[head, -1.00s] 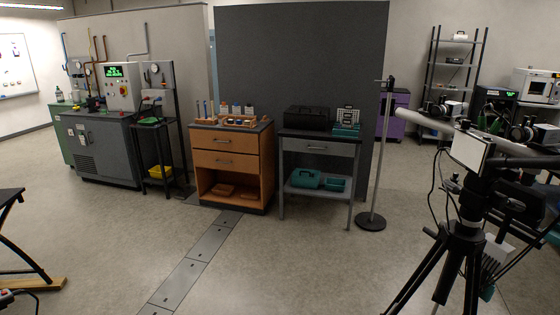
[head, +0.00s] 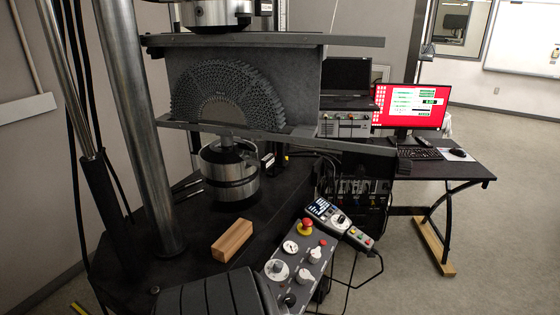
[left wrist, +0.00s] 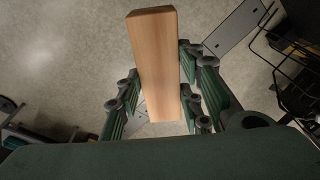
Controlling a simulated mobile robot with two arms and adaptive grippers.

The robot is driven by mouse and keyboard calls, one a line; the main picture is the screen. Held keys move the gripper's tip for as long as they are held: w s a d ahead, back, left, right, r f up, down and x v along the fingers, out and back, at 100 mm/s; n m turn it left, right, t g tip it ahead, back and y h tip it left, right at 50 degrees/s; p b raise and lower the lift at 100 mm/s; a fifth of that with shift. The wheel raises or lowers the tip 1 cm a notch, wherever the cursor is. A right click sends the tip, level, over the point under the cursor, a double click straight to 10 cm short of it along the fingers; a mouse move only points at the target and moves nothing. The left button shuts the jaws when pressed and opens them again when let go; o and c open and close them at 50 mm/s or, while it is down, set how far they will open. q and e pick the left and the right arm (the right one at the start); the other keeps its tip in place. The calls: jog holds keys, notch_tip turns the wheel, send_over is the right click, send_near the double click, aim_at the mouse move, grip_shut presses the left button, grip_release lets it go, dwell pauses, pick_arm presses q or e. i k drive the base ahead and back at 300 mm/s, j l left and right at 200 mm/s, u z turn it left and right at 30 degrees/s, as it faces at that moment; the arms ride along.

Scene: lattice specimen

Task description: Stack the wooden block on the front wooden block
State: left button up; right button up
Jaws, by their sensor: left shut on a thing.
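A long wooden block (left wrist: 158,70) is between the fingers of my left gripper (left wrist: 164,92) in the left wrist view. The gripper is shut on it, with its green-padded fingers on both sides, and the block's far end sticks out beyond them. The floor shows well below the block. Another wooden block (head: 232,240) lies on the black base of the testing machine in the head view, and its top is bare. Neither gripper shows in the head view. My right gripper is in no view.
The machine's black base (head: 190,262) has a thick steel column (head: 150,130) at left and a lower steel cylinder (head: 228,172) behind the block. A control panel (head: 298,265) with knobs and a red button stands right of the block. A desk (head: 455,168) is farther right.

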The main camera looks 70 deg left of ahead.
aim_at(232, 233)
jog(key=i+u, duration=0.1)
jog(key=u, duration=0.85)
jog(key=i+l+u, duration=0.1)
jog(key=u, duration=0.4)
jog(key=l+u, duration=0.1)
jog(key=u, duration=0.35)
jog(key=i+l, duration=0.05)
